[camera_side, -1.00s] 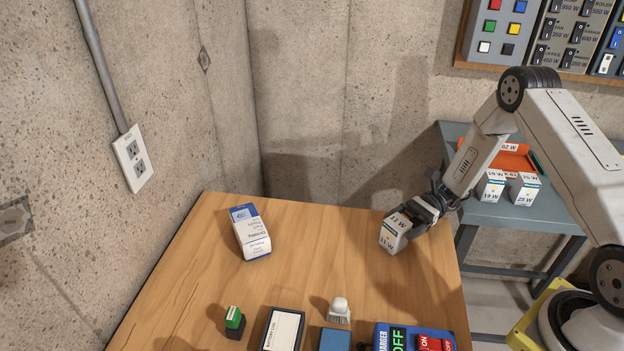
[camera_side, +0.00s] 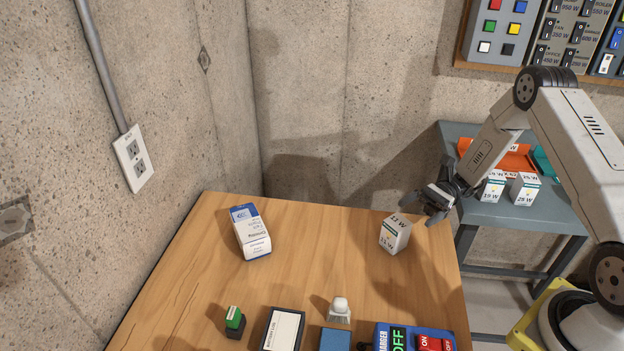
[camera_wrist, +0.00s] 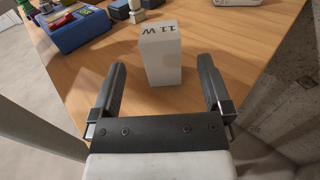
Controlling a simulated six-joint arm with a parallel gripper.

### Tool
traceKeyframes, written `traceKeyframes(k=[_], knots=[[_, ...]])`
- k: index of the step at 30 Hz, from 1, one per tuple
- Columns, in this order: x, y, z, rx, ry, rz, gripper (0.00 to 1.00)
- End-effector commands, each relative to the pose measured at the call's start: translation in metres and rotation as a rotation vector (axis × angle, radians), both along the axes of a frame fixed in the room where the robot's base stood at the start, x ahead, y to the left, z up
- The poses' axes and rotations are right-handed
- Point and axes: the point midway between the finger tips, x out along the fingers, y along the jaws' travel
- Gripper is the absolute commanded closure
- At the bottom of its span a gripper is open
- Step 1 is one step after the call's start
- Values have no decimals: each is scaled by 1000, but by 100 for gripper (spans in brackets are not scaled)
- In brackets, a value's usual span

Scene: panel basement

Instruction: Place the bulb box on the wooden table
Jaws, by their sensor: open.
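A white bulb box marked 11 W (camera_side: 394,234) stands upright on the wooden table (camera_side: 310,260), near its right edge. It also shows in the wrist view (camera_wrist: 161,56), standing ahead of and between my two fingers. My gripper (camera_side: 432,208) is open and empty, just right of the box and apart from it. In the wrist view my gripper (camera_wrist: 161,80) has its fingers spread wide, with bare table between them and the box.
A blue and white carton (camera_side: 250,232) stands at the table's left. A blue charger (camera_side: 413,338), a small bulb (camera_side: 340,310) and a dark box (camera_side: 283,329) line the front. Two more bulb boxes (camera_side: 508,187) and an orange tray (camera_side: 512,160) sit on the grey side table (camera_side: 500,212).

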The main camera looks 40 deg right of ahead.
Motion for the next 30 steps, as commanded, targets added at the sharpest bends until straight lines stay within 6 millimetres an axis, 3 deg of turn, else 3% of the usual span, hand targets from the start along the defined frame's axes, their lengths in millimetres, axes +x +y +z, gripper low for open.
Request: traceKeyframes(k=[15,30], knots=[[0,1,54,0,-1,0,0],[0,1,59,0,0,0,0]])
